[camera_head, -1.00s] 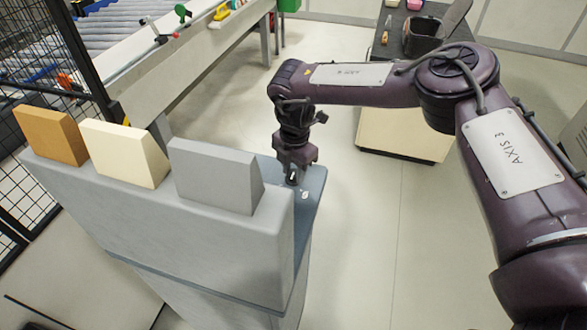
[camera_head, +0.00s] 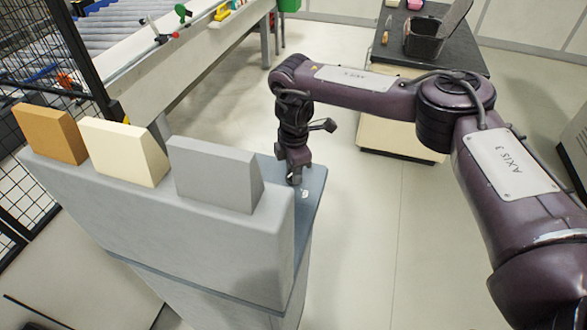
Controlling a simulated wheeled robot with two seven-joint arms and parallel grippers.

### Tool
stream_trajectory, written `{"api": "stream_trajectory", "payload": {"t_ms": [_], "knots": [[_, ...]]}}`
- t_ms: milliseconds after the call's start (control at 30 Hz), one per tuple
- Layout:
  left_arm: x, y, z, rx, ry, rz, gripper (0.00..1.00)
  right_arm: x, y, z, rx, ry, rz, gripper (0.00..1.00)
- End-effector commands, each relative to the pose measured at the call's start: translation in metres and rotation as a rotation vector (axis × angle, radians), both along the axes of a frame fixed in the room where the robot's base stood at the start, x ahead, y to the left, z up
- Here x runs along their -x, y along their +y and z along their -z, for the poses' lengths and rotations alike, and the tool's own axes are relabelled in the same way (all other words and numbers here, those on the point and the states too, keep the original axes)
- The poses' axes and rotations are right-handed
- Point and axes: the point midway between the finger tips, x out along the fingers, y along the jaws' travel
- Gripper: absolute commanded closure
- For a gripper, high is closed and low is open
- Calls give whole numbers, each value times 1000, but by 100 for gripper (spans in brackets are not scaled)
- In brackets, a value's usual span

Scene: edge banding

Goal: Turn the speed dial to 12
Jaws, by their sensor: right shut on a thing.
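My right gripper (camera_head: 295,178) points down at the top of the grey console (camera_head: 318,190), at its far right part. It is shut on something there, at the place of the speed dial. The dial itself is hidden by the gripper and the console's raised back, and I cannot read its setting. A small white mark (camera_head: 305,193) shows on the console top just beside the fingers. My left gripper is not in view.
Brown (camera_head: 50,134), cream (camera_head: 124,152) and grey (camera_head: 214,174) blocks stand along the console's raised back. A dark-topped cabinet (camera_head: 462,50) with a black bin (camera_head: 424,40) stands behind my right arm. A roller conveyor (camera_head: 130,22) and mesh fence (camera_head: 35,55) are at left.

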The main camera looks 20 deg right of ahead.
Motion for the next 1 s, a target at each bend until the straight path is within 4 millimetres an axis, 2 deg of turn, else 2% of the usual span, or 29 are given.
{"api": "stream_trajectory", "payload": {"t_ms": [200,433,1000], "knots": [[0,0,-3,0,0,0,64,0,0,-1,-1,0,166,89],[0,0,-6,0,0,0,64,-1,0,-1,0,-1,284,89],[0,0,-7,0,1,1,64,-2,0,-1,-1,-4,352,89]]}}
